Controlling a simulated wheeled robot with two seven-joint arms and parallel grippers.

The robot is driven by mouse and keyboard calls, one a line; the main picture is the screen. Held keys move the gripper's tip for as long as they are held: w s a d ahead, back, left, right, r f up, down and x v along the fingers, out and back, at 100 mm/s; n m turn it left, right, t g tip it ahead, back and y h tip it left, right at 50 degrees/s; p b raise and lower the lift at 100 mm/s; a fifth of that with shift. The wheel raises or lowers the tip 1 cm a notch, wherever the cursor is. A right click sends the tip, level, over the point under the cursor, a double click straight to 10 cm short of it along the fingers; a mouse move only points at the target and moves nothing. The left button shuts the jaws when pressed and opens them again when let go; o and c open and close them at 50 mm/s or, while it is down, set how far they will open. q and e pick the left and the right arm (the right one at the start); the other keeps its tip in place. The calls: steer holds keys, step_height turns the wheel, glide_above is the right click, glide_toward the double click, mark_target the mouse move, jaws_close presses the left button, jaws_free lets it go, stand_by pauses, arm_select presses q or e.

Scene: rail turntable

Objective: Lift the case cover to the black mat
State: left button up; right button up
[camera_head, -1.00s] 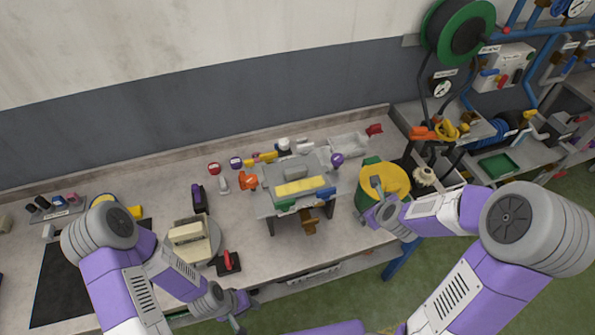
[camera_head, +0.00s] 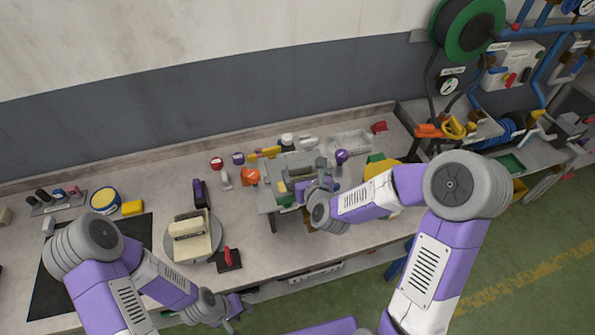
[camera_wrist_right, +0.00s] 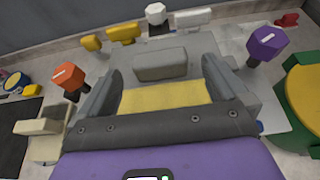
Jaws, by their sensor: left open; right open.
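A cream case part (camera_head: 190,238) with a raised bar on top sits on a round grey turntable (camera_head: 170,256); I cannot tell for certain that it is the case cover. It also shows at the left of the right wrist view (camera_wrist_right: 42,127). The black mat (camera_head: 58,280) lies left of it, partly behind my left arm. My right gripper (camera_head: 312,182) is open over the grey bench fixture (camera_head: 264,198). In the right wrist view, its fingers stand either side of a yellow block (camera_wrist_right: 165,97), with a grey block (camera_wrist_right: 160,65) beyond. My left gripper (camera_head: 234,310) is open and empty near the front edge.
A red-handled tool (camera_head: 228,259) stands right of the turntable, and a dark purple-topped item (camera_head: 200,194) behind it. Several small knobs and tools line the back. A yellow tin (camera_head: 105,200) is behind the mat.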

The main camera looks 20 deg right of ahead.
mark_target(300, 167)
steer(key=p+x, duration=0.1)
steer(key=x, duration=0.4)
steer(key=shift+r, duration=0.15)
